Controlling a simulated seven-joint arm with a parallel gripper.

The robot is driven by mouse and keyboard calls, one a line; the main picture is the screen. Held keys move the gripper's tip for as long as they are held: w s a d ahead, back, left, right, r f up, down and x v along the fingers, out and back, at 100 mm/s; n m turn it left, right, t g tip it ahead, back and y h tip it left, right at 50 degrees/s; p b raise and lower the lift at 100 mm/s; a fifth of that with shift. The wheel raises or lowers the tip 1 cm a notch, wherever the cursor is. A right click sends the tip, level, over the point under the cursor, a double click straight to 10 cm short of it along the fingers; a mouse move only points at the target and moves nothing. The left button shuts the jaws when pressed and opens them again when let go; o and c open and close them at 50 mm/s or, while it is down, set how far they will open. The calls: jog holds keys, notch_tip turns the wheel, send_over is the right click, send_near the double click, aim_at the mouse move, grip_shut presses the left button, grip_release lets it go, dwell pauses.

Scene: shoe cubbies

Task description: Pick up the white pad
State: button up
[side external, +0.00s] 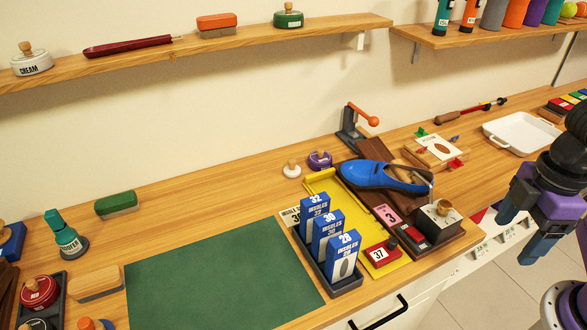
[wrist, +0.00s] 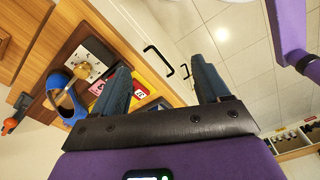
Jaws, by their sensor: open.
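A small round white pad (side external: 292,171) with a wooden knob stands on the bench in the side external view, left of a similar purple pad (side external: 320,161) and near the back of the yellow tray. I do not see the white pad in the wrist view. My gripper (side external: 522,226) is at the right of the side external view, off the front of the bench and well away from the white pad. Its dark blue fingers are apart, with nothing between them; they also show in the wrist view (wrist: 163,72).
A blue shoe (side external: 385,176) on a stand, a yellow tray (side external: 384,268) and upright blue insole boxes (side external: 343,254) are near the pad. An orange-handled tool (side external: 352,124) stands behind. A wooden shelf (side external: 150,50) overhangs the back. The green mat (side external: 220,280) is bare.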

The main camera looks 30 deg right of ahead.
jog(key=shift+o, duration=0.7)
